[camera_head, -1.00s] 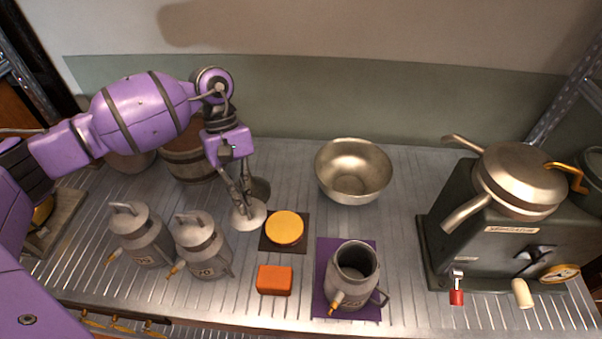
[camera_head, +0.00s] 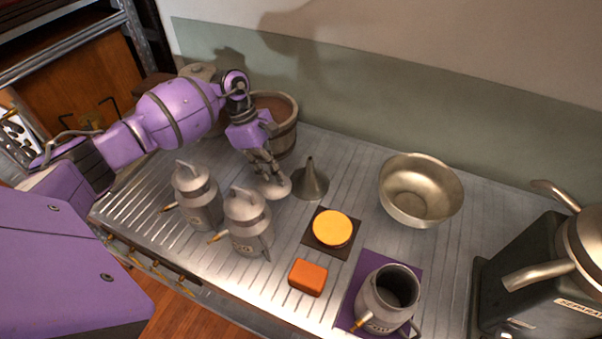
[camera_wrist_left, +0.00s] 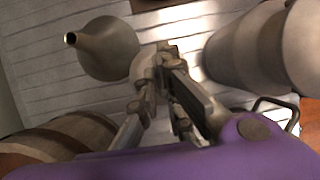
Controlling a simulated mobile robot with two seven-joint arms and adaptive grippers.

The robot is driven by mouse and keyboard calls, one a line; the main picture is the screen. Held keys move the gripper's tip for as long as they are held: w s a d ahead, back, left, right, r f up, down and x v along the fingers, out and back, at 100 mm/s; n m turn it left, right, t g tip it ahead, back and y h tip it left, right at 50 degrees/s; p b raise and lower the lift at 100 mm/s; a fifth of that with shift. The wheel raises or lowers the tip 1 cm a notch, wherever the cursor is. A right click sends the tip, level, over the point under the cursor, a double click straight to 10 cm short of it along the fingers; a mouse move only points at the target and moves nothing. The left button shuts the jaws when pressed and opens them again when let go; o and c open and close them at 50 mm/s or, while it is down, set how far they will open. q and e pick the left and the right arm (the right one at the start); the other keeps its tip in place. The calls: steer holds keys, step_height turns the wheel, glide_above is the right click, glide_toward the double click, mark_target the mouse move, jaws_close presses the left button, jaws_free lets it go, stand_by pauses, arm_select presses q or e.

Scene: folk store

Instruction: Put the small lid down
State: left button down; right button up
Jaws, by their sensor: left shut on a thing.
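The small lid (camera_head: 277,189) is a pale grey metal disc. My left gripper (camera_head: 268,179) is shut on it from above, and the fingers point down. The lid is low over the ribbed counter, between the nearer lidded can (camera_head: 246,222) and the grey funnel (camera_head: 310,181). I cannot tell whether it touches the counter. In the left wrist view the lid (camera_wrist_left: 143,66) is mostly hidden behind the fingers of my left gripper (camera_wrist_left: 160,65). My right gripper is out of view.
A wooden tub (camera_head: 284,137) stands behind the gripper. An open can (camera_head: 377,306) stands on a purple mat (camera_head: 350,302). A yellow disc (camera_head: 332,228) on a dark square, an orange block (camera_head: 308,277) and a metal bowl (camera_head: 420,190) are to the right. Another lidded can (camera_head: 196,198) is left.

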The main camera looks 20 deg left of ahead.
mark_target(273, 182)
arm_select(q)
step_height(273, 182, down, 4)
steer(key=shift+r, duration=0.2)
steer(key=shift+f, duration=0.15)
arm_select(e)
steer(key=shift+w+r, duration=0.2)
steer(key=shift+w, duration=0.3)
arm_select(q)
steer(key=shift+f, duration=0.45)
steer(key=c, duration=1.9)
jaws_free()
steer(key=shift+r, duration=0.1)
steer(key=shift+c, duration=0.2)
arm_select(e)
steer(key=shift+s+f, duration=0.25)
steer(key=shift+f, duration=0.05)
arm_select(q)
steer(key=shift+r, duration=0.1)
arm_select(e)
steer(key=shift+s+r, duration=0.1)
